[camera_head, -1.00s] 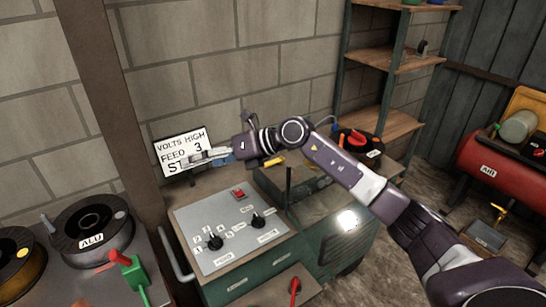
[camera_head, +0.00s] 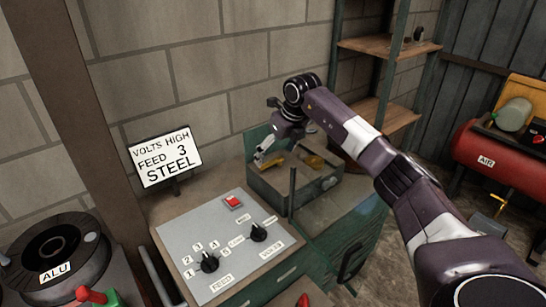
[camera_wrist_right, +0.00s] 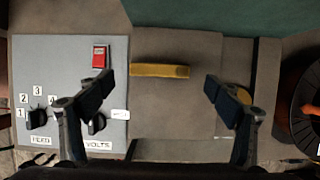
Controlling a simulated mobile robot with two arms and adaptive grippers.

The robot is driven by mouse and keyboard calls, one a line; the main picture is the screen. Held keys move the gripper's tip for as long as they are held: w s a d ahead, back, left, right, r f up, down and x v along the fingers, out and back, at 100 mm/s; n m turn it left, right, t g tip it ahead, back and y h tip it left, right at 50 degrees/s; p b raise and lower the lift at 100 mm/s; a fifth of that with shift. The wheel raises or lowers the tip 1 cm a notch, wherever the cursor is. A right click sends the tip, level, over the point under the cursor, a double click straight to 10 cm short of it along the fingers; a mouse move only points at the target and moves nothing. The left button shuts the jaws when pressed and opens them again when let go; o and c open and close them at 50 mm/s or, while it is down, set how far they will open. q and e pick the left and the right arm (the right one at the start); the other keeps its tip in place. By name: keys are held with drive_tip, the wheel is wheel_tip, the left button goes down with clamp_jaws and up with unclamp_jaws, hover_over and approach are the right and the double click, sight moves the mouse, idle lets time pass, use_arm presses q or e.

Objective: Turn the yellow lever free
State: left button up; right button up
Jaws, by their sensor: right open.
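The yellow lever (camera_wrist_right: 160,70) is a short bar lying across the grey top of the machine in the right wrist view. My right gripper (camera_wrist_right: 160,84) is open, with one finger on each side of the lever and clear space between fingers and lever. In the head view the right gripper (camera_head: 264,153) hangs above the grey box of the machine (camera_head: 290,188). A yellow patch shows beside it, but I cannot tell there whether it is the lever. My left gripper is not in view.
A control panel (camera_head: 222,250) with two black knobs and a red switch lies left of the box. A sign (camera_head: 165,157) reads VOLTS HIGH, FEED 3, STEEL. A dark upright rod (camera_head: 292,192) stands at the box's front. An ALU spool (camera_head: 58,255) is at left.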

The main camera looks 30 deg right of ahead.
sight(271, 163)
drive_tip(key=shift+x, duration=1.1)
drive_tip(key=c, duration=1.7)
drive_tip(key=shift+d, duration=0.1)
